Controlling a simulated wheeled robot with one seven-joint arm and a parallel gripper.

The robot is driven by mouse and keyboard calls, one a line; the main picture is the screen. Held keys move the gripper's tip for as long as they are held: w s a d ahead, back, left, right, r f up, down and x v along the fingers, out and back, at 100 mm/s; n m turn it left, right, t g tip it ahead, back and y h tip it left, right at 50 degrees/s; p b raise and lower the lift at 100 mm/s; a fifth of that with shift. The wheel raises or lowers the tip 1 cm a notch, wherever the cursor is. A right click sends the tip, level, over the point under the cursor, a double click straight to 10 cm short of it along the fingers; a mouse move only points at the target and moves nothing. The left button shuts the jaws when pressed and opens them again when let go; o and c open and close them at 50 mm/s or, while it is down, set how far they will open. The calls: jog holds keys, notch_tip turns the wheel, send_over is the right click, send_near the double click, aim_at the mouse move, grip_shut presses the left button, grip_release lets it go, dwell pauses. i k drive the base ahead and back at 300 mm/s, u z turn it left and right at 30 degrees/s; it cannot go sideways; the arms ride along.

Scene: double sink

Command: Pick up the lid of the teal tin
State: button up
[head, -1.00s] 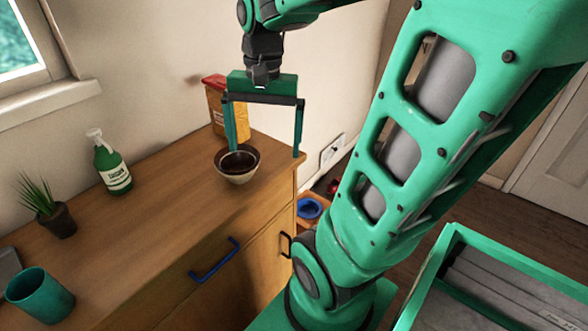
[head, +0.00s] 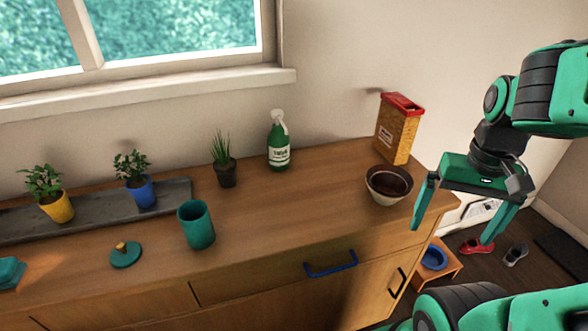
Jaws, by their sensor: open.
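The teal tin (head: 196,228) stands upright and uncovered on the wooden counter, left of centre in the head view. Its likely lid, a round teal disc with a yellowish-brown knob (head: 125,256), lies flat on the counter to the left of the tin, near the front edge. My gripper (head: 448,236) is open and empty, with its two fingers pointing down at the right end of the counter. It is far to the right of the lid, beyond the bowl.
A bowl (head: 387,190), a red-topped box (head: 397,130), a green spray bottle (head: 278,148) and a grass plant (head: 226,170) stand on the counter. Two potted plants, one in a blue pot (head: 141,193), stand on a grey strip. A teal object (head: 10,273) lies far left. Counter space before the bottle is clear.

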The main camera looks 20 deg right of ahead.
aim_at(124, 255)
jog(key=u, duration=1.3)
jog(key=i, duration=0.45)
jog(key=u, duration=1)
